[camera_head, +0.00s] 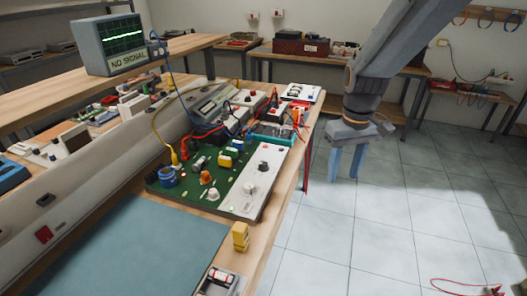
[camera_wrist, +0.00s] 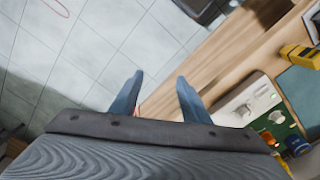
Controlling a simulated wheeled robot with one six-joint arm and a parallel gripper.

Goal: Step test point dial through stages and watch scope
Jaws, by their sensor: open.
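The scope (camera_head: 108,43) stands on the upper shelf at the left. Its screen shows a flat-looking green trace, and a label below it reads "NO SIGNAL". A green circuit board (camera_head: 190,192) lies on the bench, with a white panel (camera_head: 268,153) along its right side. The panel carries a large pale dial (camera_head: 247,188) and a smaller knob (camera_head: 262,166). The panel also shows at the right of the wrist view (camera_wrist: 247,101); its markings are too small to read. My gripper (camera_head: 344,176) is open and empty, pointing down beyond the bench's right edge, apart from the dial.
A yellow block (camera_head: 240,236) and a blue-green mat (camera_head: 140,245) lie in front of the board. Meters and cables crowd behind it. A yellow lead (camera_head: 154,128) arches over the board's left side. The tiled floor (camera_head: 405,210) right of the bench is mostly clear, with a red wire at lower right.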

